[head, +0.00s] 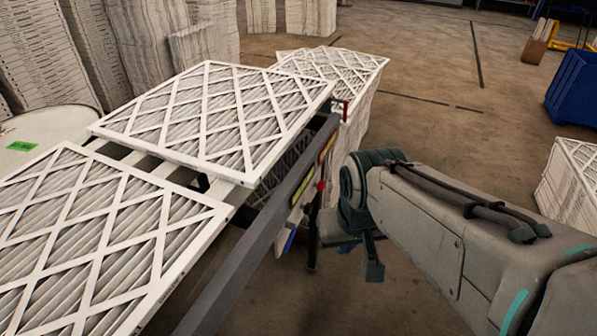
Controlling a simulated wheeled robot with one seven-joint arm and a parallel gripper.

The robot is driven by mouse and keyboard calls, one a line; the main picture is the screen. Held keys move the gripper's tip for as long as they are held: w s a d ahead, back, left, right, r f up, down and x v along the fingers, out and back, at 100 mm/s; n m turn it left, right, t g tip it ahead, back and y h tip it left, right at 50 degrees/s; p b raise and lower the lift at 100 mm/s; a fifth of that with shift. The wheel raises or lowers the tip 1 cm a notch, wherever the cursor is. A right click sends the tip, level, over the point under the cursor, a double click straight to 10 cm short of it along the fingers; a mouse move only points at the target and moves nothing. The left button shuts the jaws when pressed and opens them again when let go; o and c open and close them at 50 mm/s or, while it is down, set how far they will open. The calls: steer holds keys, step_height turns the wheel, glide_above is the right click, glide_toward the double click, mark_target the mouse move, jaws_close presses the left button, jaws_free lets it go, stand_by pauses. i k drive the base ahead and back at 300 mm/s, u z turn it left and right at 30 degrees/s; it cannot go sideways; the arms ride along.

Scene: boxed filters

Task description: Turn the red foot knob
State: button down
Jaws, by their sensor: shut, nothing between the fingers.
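Two small red parts show near the dark metal frame of the filter stand: one (321,186) on the frame's front face, beside my wrist, and one (346,108) farther back at the frame's far corner. I cannot tell which, if either, is the red foot knob. My arm reaches in from the right, and my gripper (372,262) hangs down just right of the frame. It is shut and empty, apart from both red parts in the picture. The feet of the stand are mostly hidden behind the frame and my arm.
White lattice filters lie on the stand (215,115) and at front left (90,240). A stack of filters (345,70) stands behind it. More filters (572,190) and a blue bin (574,88) are at the right. The brown floor between is clear.

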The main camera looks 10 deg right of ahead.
mark_target(320, 185)
steer(key=u, duration=0.05)
steer(key=k, duration=0.65)
steer(key=z, duration=0.5)
steer(key=i, duration=1.5)
steer(key=u, duration=0.5)
